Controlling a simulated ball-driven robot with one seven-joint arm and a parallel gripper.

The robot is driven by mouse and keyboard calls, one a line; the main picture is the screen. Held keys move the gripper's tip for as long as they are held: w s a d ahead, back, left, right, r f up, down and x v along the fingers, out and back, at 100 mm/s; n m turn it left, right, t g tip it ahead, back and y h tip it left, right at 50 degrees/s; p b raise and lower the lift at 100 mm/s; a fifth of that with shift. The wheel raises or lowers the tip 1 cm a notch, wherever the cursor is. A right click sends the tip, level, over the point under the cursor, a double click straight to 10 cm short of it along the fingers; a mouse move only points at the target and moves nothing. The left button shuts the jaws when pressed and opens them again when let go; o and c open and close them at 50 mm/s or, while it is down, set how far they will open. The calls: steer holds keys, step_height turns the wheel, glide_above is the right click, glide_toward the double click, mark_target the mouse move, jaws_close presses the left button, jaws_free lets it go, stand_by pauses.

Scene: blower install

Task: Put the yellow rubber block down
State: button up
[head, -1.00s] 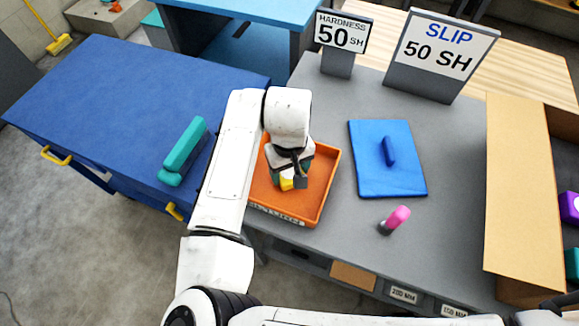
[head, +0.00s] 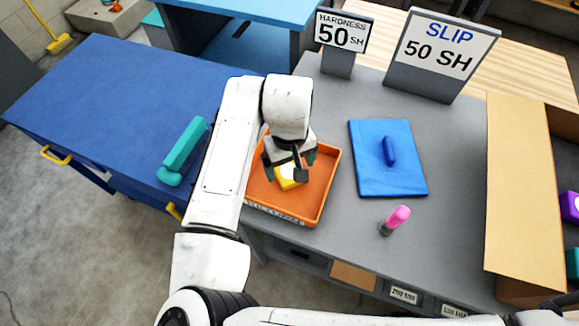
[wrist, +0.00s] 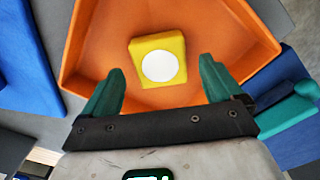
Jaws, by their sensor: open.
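The yellow rubber block (head: 289,177) lies in the orange tray (head: 316,205). In the wrist view the block (wrist: 144,47) shows a white round face and rests on the tray floor (wrist: 105,60). My gripper (head: 290,170) is above the tray, partly covering the block in the head view. In the wrist view my gripper's (wrist: 160,92) two green fingers are wide apart, with the block beyond their tips and touching neither.
A blue mat (head: 372,180) with a blue piece on it and a pink-topped peg (head: 397,218) are to the right. A cardboard box (head: 520,190) stands farther right. A teal piece (head: 184,150) sits on the blue cabinet (head: 110,110) at left.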

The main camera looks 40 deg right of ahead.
mark_target(289, 171)
step_height(289, 171, up, 10)
steer(key=shift+f, duration=0.2)
